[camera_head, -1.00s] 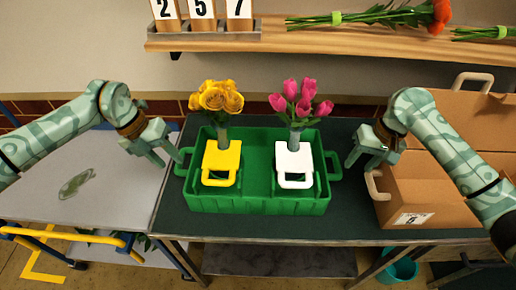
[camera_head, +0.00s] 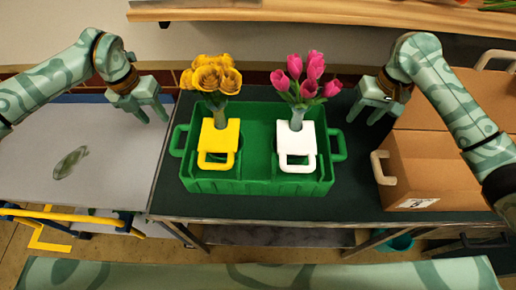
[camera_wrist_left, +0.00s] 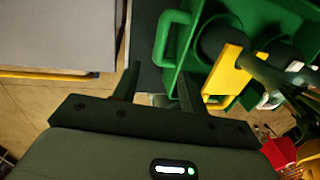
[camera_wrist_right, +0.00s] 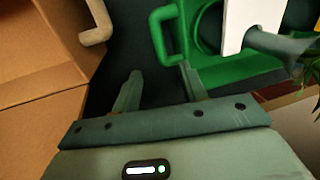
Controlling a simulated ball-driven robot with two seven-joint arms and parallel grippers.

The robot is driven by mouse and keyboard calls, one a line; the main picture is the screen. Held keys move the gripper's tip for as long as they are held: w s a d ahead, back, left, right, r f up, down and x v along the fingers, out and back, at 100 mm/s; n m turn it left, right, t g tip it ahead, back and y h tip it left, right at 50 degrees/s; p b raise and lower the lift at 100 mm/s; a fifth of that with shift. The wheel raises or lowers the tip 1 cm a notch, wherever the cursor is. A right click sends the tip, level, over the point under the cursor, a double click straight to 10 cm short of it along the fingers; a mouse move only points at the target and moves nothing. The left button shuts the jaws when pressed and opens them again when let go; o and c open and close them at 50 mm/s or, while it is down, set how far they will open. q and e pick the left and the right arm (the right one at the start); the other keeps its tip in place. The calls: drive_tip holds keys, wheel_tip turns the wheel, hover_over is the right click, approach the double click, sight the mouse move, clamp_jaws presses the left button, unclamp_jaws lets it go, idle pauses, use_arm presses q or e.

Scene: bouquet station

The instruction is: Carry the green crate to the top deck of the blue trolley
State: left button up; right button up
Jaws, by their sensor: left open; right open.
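The green crate (camera_head: 258,186) stands on the dark table. It holds a yellow caddy (camera_head: 218,137) with yellow roses and a white caddy (camera_head: 296,139) with pink tulips. My left gripper (camera_head: 152,118) is open and empty, up and left of the crate's left handle (camera_head: 179,140). My right gripper (camera_head: 363,120) is open and empty, up and right of the right handle (camera_head: 338,145). Each wrist view shows a handle ahead of the open fingers, the left one (camera_wrist_left: 172,38) and the right one (camera_wrist_right: 166,35). The trolley's grey top deck (camera_head: 110,165) is left of the table.
The trolley has a yellow bar (camera_head: 70,217) in front. A cardboard box (camera_head: 425,170) with pale handles stands close to the right of the crate. A wooden shelf (camera_head: 300,12) runs above the table.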

sight(174, 140)
use_arm(q)
drive_tip(key=f, duration=0.4)
drive_tip(key=d+f, duration=0.1)
drive_tip(key=f, duration=0.3)
drive_tip(key=d+f, duration=0.1)
drive_tip(key=f, duration=0.4)
drive_tip(key=shift+s+d, duration=0.1)
drive_tip(key=shift+d, duration=0.1)
use_arm(e)
drive_tip(key=f, duration=0.4)
drive_tip(key=a+f, duration=0.1)
drive_tip(key=f, duration=0.3)
drive_tip(key=a+f, duration=0.1)
drive_tip(key=f, duration=0.4)
drive_tip(key=shift+a, duration=0.2)
use_arm(q)
clamp_jaws()
use_arm(e)
clamp_jaws()
use_arm(q)
drive_tip(key=shift+r, duration=0.1)
use_arm(e)
drive_tip(key=shift+r, duration=0.1)
use_arm(q)
drive_tip(key=shift+w+r, duration=0.2)
drive_tip(key=shift+w, duration=0.05)
use_arm(e)
drive_tip(key=shift+w+r, duration=0.2)
